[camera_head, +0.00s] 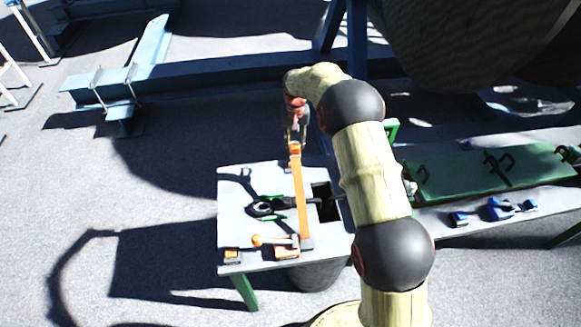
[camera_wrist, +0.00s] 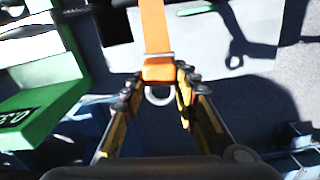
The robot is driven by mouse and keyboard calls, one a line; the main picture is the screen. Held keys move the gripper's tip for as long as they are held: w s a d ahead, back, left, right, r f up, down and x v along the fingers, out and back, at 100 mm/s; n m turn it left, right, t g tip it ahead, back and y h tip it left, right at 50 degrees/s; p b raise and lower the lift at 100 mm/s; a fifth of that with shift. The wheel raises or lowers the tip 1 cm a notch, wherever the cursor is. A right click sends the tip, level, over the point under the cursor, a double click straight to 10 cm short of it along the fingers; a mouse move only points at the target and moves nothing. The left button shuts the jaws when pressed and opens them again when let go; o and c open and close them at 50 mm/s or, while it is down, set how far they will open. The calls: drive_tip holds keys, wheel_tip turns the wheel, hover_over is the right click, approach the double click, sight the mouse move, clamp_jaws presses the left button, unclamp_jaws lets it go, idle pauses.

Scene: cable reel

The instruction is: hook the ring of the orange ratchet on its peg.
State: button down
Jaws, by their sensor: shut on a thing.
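My gripper (camera_head: 296,132) is shut on the top end of a long orange piece, which I take for the orange ratchet (camera_head: 299,190). It is held above the grey table, its lower end near the table's front edge. In the wrist view, my gripper (camera_wrist: 158,92) has a finger on either side of the ratchet's orange end block (camera_wrist: 158,72). A pale metal ring (camera_wrist: 158,97) shows between the fingers, apart from any peg. I cannot make out which thing is the peg.
The grey table (camera_head: 235,190) has a dark square opening (camera_head: 327,203). A black tool with green handles (camera_head: 265,208), an orange-knobbed lever (camera_head: 270,240) and a small orange block (camera_head: 232,255) lie on it. A green panel with black hooks (camera_head: 460,180) and blue parts (camera_head: 505,208) are at right.

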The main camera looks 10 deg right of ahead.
drive_tip(key=shift+n, duration=0.8)
drive_tip(key=shift+w+a+p, duration=0.15)
drive_tip(key=shift+w+p, duration=0.05)
drive_tip(key=shift+w, duration=0.85)
drive_tip(key=shift+w+a+p, duration=0.1)
drive_tip(key=shift+w+p, duration=0.1)
drive_tip(key=shift+w, duration=0.85)
wheel_tip(320, 180, down, 11)
drive_tip(key=b, duration=0.4)
drive_tip(key=shift+b, duration=0.35)
drive_tip(key=shift+f+b, duration=1.05)
drive_tip(key=shift+f, duration=0.9)
idle(1.9)
